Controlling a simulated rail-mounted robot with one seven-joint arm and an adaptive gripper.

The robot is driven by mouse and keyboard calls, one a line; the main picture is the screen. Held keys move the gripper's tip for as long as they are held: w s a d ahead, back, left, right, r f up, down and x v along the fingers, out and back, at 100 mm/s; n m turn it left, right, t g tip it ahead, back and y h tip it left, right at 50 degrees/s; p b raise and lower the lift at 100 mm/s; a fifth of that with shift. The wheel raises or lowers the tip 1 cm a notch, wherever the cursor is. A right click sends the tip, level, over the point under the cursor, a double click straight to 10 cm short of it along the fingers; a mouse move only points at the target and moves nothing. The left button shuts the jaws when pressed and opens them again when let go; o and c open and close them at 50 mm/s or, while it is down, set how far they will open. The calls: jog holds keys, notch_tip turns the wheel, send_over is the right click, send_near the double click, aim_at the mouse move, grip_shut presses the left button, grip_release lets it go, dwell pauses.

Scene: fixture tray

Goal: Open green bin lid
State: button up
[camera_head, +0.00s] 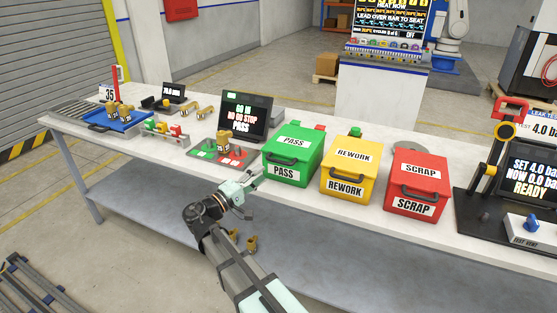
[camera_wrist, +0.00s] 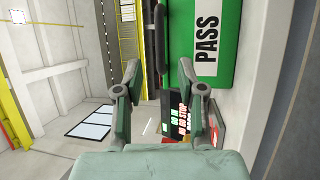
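The green bin (camera_head: 290,156) stands on the bench with its lid (camera_head: 300,139) closed and PASS labels on lid and front. Its dark handle (camera_head: 285,160) runs across the front, just under the lid edge. My gripper (camera_head: 259,176) is at the bin's front left corner. In the wrist view my gripper (camera_wrist: 158,68) is open, and the green bin (camera_wrist: 183,68) fills the upper right. A dark bar, apparently the handle (camera_wrist: 161,40), lies in line with the gap between the fingers. I cannot tell whether either finger touches it.
A yellow REWORK bin (camera_head: 348,170) and a red SCRAP bin (camera_head: 417,184) stand to the right. A gauge screen (camera_head: 246,116) and a pad with brass parts (camera_head: 222,150) are to the left. The floor in front of the bench is mostly clear.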

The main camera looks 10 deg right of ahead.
aim_at(278, 162)
jog(key=p+x, duration=0.1)
jog(key=x, duration=0.8)
jog(key=shift+p, duration=0.3)
grip_shut()
